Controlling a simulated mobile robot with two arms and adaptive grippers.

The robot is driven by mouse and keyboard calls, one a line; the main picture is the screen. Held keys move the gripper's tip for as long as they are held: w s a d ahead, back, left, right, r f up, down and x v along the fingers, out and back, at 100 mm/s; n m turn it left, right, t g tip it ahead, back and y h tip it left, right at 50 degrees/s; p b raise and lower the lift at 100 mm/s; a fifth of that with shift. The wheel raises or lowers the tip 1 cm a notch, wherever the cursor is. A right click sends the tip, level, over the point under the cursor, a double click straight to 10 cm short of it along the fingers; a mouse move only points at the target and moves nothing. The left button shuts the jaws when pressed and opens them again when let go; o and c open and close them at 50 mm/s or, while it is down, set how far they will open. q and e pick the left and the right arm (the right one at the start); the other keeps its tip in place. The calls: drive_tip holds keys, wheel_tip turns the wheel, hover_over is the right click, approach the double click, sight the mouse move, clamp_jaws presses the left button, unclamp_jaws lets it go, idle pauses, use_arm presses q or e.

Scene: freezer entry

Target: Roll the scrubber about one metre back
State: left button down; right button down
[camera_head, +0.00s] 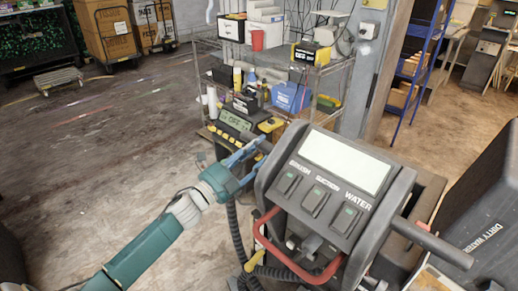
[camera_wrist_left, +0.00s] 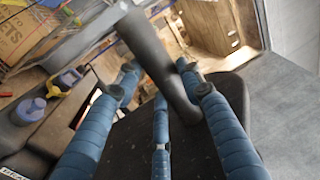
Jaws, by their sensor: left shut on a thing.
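The scrubber (camera_head: 316,197) stands in front of me, with a dark grey control head, a blank pale screen and switches marked BRUSH, SUCTION and WATER. A red lever (camera_head: 300,275) loops below the panel. A bar handle sticks out on each side; the right one (camera_head: 440,246) is free. My left gripper (camera_head: 252,158) is closed around the left handle. In the left wrist view its blue fingers (camera_wrist_left: 158,75) sit around that dark handle (camera_wrist_left: 158,62). My right gripper does not show. The scrubber's wheels are hidden.
A wire shelf (camera_head: 285,65) with boxes and bottles stands behind the scrubber, beside a grey post (camera_head: 375,75). A dark bin marked DIRTY WATER (camera_head: 490,205) is close on the right. Bare floor (camera_head: 110,150) lies to the left; carts with boxes (camera_head: 110,30) stand farther back.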

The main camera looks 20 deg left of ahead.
use_arm(q)
drive_tip(key=shift+a+r, duration=0.4)
drive_tip(key=shift+r, duration=0.25)
drive_tip(key=shift+w, duration=0.1)
drive_tip(key=shift+w+d+f, duration=0.1)
drive_tip(key=shift+w+d, duration=0.1)
drive_tip(key=c, duration=1.3)
unclamp_jaws()
drive_tip(key=shift+w, duration=0.15)
drive_tip(key=shift+c, duration=0.2)
drive_tip(key=shift+o, duration=1.3)
drive_tip(key=shift+d+f, duration=0.1)
drive_tip(key=shift+f, duration=0.1)
